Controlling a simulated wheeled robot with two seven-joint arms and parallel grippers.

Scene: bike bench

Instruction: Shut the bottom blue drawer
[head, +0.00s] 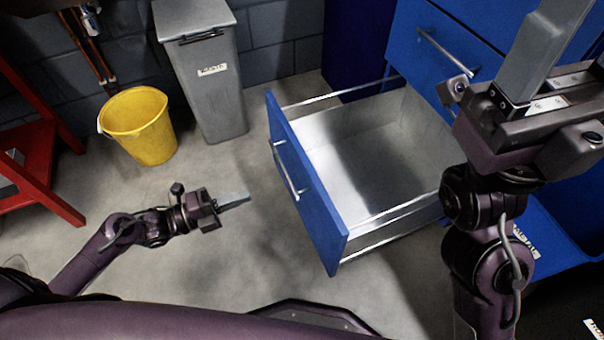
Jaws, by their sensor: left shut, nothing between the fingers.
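The bottom blue drawer (312,195) is pulled far out of the blue cabinet (407,40). Its blue front panel with a silver bar handle (286,170) faces left, and its grey metal inside looks empty. My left gripper (236,199) is shut and empty, to the left of the drawer front with a gap between them. Its fingers point right toward the panel. My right gripper (552,45) is large and close to the camera at the upper right, with its fingers pointing up. It hides part of the cabinet, and its opening cannot be made out.
A yellow bucket (141,128) and a grey bin (207,75) stand by the block wall. A red frame (35,170) is at the far left. A blue container (560,225) is at the lower right. The concrete floor left of the drawer is clear.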

